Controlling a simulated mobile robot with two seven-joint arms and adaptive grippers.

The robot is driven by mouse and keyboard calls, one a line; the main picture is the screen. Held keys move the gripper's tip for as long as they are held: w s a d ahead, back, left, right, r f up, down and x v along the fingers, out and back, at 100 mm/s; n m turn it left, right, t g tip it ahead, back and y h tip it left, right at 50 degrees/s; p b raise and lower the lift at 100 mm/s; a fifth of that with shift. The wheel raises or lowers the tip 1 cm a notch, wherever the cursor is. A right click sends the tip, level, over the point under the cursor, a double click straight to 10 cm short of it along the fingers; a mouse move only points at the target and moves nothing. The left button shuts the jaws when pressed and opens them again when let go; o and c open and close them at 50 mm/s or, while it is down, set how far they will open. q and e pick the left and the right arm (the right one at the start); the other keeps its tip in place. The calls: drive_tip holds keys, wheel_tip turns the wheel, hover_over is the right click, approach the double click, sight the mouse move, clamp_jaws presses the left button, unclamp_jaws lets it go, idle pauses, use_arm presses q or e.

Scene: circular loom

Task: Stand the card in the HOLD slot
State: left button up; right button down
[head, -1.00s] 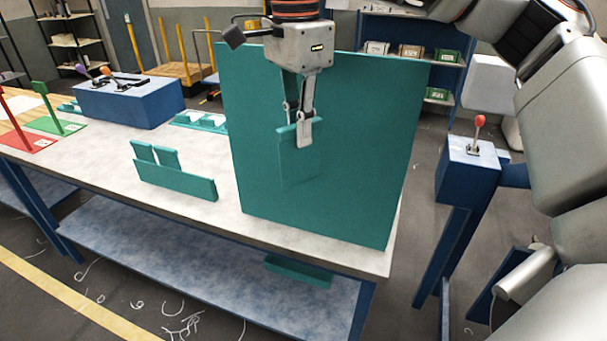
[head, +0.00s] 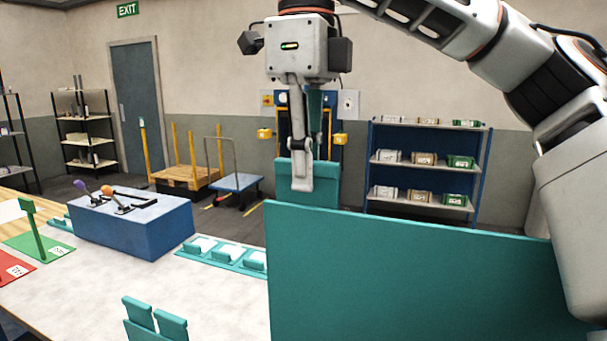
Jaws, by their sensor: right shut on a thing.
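My right gripper (head: 302,180) is shut on a teal card (head: 324,186) and holds it upright by its upper part. The card shows just above the top edge of a large teal panel (head: 420,275); its lower end is cut off by that edge. A teal rack (head: 140,331) at the bottom of the view has two upright teal cards (head: 172,322) in it. I can read no HOLD mark, so I cannot tell which slot it is. My left gripper is not in view.
The upright panel blocks the table's right part. A teal tray with several compartments (head: 225,255) lies at the table's far edge. A blue box with levers (head: 132,228) stands left of it. Red and green plates (head: 45,246) lie at far left. The table's middle is clear.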

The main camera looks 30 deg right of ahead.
sight(305, 215)
drive_tip(key=shift+w, duration=0.1)
drive_tip(key=shift+f, duration=3.4)
drive_tip(key=shift+r, duration=0.1)
